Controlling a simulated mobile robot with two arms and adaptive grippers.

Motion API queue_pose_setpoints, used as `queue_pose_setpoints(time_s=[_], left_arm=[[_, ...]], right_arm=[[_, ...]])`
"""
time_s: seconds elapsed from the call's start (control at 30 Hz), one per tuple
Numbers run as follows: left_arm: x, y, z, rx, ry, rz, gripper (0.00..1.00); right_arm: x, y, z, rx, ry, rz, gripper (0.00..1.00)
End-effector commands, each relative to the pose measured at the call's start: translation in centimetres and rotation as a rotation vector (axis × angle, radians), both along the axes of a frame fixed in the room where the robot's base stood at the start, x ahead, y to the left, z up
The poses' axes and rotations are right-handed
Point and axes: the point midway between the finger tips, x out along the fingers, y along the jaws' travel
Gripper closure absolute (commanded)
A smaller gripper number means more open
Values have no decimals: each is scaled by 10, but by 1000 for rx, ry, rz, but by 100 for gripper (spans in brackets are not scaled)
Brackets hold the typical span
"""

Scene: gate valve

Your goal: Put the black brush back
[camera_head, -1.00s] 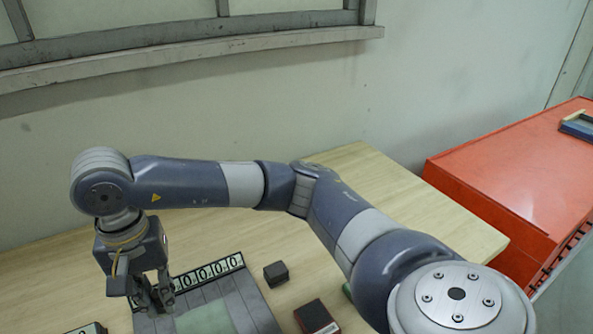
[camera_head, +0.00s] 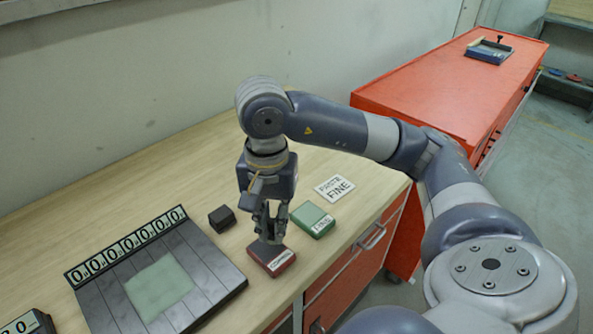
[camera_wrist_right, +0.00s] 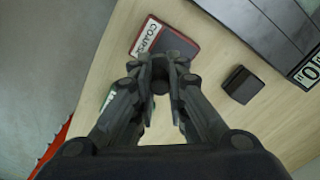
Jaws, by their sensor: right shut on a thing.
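My right gripper (camera_head: 270,226) points down just above the red block (camera_head: 271,259) with a white label, near the table's front edge. Its fingers are shut on a small dark thing, which I take as the black brush; it shows as a dark rounded piece (camera_wrist_right: 160,82) between the fingers in the right wrist view. Most of it is hidden by the fingers. Whether it touches the red block cannot be told. The red block's label reads "COARSE" in the right wrist view (camera_wrist_right: 163,45). My left gripper is out of view.
A small black block (camera_head: 222,219) stands left of the gripper. Further left is a dark slatted plate (camera_head: 215,277) with a number strip. A green block (camera_head: 312,220) and a "PASTE FINE" card (camera_head: 335,188) lie to the right. A red cabinet (camera_head: 440,95) stands beyond.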

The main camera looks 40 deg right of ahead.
Motion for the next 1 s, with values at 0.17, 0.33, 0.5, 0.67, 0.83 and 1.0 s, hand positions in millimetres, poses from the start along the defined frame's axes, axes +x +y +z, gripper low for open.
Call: queue_pose_setpoints(time_s=[0.17, 0.33, 0.5, 0.67, 0.83, 1.0], left_arm=[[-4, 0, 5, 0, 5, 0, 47], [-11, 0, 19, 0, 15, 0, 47], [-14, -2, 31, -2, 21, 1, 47], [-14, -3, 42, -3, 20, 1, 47], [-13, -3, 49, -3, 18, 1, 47], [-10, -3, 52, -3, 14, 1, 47]], right_arm=[[10, -10, 0, -1, 2, -17, 100], [47, -30, -2, -2, 3, -20, 100], [83, -48, -6, 0, 1, -17, 100], [113, -64, -10, -1, 2, -16, 100], [133, -75, -13, -1, 0, -13, 100], [139, -78, -18, -3, 2, -11, 100]])
